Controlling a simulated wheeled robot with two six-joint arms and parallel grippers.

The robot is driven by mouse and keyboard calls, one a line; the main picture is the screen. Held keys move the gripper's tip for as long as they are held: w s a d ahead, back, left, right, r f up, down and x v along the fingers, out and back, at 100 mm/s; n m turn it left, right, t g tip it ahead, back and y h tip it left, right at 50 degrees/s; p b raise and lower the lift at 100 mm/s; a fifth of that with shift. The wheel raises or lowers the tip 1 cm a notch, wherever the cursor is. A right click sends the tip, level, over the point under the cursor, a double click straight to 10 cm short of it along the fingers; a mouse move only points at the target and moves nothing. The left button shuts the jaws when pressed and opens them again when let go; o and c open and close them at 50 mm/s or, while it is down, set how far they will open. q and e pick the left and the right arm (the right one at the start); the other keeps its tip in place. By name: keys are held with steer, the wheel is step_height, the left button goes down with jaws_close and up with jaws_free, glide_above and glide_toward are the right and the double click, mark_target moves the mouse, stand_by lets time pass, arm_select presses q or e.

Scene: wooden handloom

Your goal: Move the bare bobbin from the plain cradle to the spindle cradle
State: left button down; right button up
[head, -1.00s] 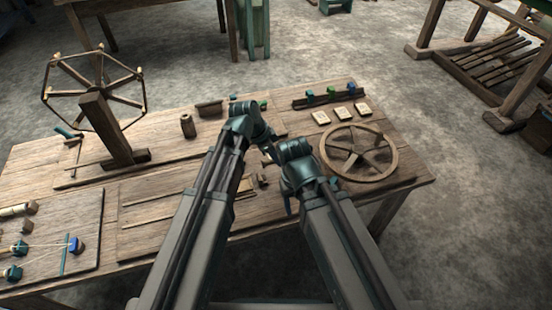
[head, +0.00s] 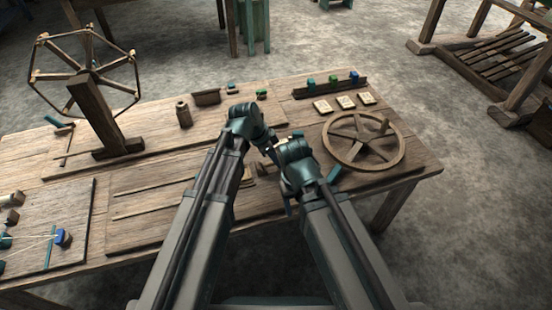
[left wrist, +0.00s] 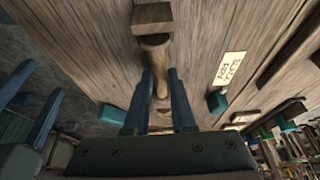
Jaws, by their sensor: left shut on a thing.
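My left gripper (head: 268,149) is near the middle of the table, mostly hidden behind my arms in the head view. In the left wrist view its two blue fingers (left wrist: 160,98) are shut on a slim wooden bobbin (left wrist: 158,75), one on each side. The bobbin's wide end lies close to a wooden block (left wrist: 152,18), perhaps part of a cradle; I cannot tell whether they touch. Small wooden pieces (head: 260,169) show between my arms in the head view; which cradle they belong to is unclear. My right gripper (head: 290,206) is mostly hidden beneath its arm.
A spoked wheel (head: 362,158) lies to the right. A reel on a post (head: 95,110) stands at the left. Pale labelled cards (head: 345,102) and a rack (head: 330,88) are at the back right. A label (left wrist: 233,68) and teal block (left wrist: 217,102) lie beside the left gripper.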

arm_select(q)
steer(key=c, duration=0.7)
jaws_free()
steer(key=shift+r, duration=0.1)
steer(key=p+v, duration=1.3)
steer(key=shift+s+r, duration=0.1)
steer(key=shift+r, duration=0.2)
